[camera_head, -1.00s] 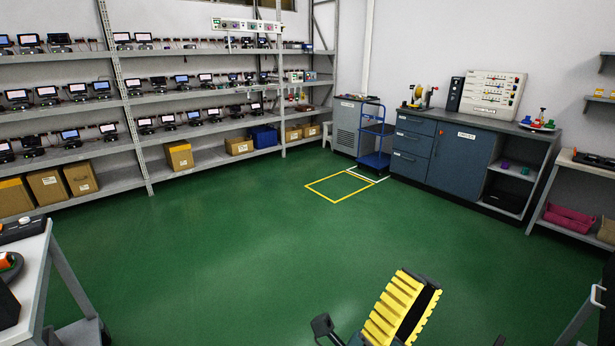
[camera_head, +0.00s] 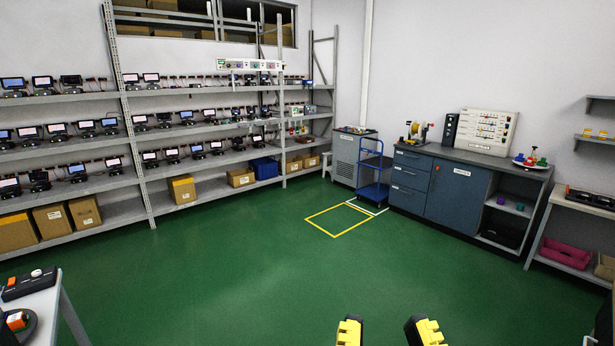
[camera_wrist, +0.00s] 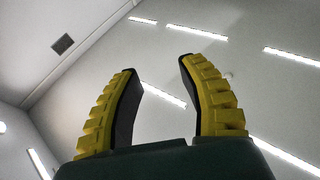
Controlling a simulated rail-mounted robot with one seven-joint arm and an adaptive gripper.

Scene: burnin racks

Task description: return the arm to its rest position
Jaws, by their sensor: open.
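My gripper (camera_head: 388,331) shows at the bottom edge of the head view as two yellow ribbed fingertips with a clear gap between them. The rest of my arm is out of that view. In the wrist view my gripper (camera_wrist: 157,76) is open and empty. Its two yellow and black fingers stand apart, and behind them are only the ceiling and its light strips, so the wrist camera points upward. Nothing touches the fingers.
Shelving racks (camera_head: 145,179) with several small screens and cardboard boxes line the left wall. A blue cabinet bench (camera_head: 455,192) and a blue cart (camera_head: 373,190) stand at the back right. Tables flank both sides. The green floor (camera_head: 230,270) is clear.

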